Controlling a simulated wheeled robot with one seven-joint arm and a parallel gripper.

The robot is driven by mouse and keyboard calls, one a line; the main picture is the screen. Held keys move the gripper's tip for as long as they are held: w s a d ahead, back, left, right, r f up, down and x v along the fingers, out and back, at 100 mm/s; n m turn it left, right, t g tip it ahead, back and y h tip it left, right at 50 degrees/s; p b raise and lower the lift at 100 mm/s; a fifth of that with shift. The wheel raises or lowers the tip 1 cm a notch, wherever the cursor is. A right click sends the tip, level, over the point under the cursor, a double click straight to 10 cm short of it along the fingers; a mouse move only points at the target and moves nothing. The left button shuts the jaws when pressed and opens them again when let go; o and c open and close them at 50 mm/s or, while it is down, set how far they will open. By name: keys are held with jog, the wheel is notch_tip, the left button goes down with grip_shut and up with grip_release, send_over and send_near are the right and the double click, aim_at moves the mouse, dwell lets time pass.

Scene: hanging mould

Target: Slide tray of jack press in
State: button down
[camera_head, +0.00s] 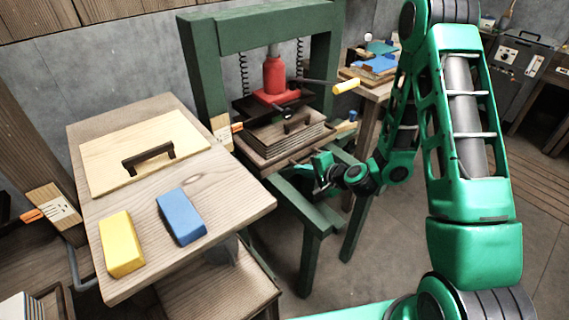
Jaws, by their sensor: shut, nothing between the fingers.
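The jack press is a green frame (205,85) with a red jack (274,76) hanging at its centre above a dark plate. Below the jack a wooden tray (262,165) sticks out of the front of the press. It carries a layered wooden mould (285,137) with a dark handle on top. My gripper (320,178) is shut and empty at the front right of the tray, close to its front edge. I cannot tell whether it touches the tray. My green arm comes down from the right.
A wooden table (232,202) at left holds a light board with a dark handle (145,155), a yellow block (122,243) and a blue block (180,216). A lever with a yellow grip (345,87) juts right from the jack. Another bench (376,93) stands behind. Floor is clear below my arm.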

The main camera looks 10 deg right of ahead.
send_near(279, 161)
jog(key=x, duration=0.5)
jog(key=shift+s+f, duration=0.15)
jog(key=shift+f, duration=0.15)
jog(key=shift+w+a, duration=0.25)
jog(key=shift+w, duration=0.35)
